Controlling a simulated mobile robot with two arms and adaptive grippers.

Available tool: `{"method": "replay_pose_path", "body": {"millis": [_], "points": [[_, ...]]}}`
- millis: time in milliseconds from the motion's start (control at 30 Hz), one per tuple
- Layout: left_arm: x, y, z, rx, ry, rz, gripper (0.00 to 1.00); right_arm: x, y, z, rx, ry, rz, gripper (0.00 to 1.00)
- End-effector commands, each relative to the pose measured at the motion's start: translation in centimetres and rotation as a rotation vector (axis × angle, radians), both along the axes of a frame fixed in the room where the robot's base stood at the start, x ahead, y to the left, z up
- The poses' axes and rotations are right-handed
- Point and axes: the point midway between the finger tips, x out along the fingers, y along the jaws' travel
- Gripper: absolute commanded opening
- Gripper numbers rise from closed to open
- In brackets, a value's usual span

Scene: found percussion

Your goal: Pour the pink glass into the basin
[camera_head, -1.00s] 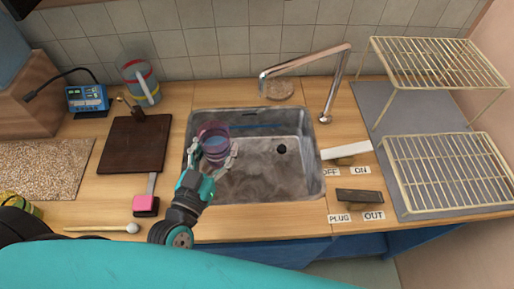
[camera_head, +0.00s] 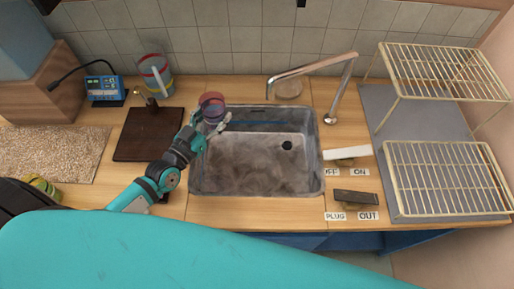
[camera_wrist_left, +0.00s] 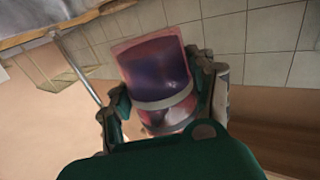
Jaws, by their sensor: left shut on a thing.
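The pink glass (camera_head: 212,103) is see-through, with a darker violet-blue part inside. In the head view it is over the back left corner of the grey basin (camera_head: 255,170). My left gripper (camera_head: 214,120) is shut on the glass, with its fingers on both sides of it; this also shows in the left wrist view, where the glass (camera_wrist_left: 157,70) fills the middle. It looks roughly upright, but its exact tilt and height above the rim are hard to tell. The basin floor looks bare, with a dark drain hole. My right gripper is not in view.
A metal faucet (camera_head: 341,92) arches over the back of the basin. A dark board (camera_head: 147,140) and a striped pitcher (camera_head: 155,76) are to the left. Wire racks (camera_head: 447,180) stand at the right. White and dark levers (camera_head: 347,153) lie beside the basin's right edge.

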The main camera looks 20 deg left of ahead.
Motion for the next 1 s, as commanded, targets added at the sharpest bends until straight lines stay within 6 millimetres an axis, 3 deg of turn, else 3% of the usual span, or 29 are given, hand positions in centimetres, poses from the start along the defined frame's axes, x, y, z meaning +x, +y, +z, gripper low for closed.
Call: {"method": "replay_pose_path", "body": {"millis": [367, 1000], "points": [[0.0, -0.3, 0.0, 0.041, -0.007, 0.001, 0.11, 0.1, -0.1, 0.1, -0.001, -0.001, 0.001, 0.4], [-0.2, -1.8, -1.3, 0.346, -0.042, 0.002, 0.11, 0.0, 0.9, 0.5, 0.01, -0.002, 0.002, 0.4]]}}
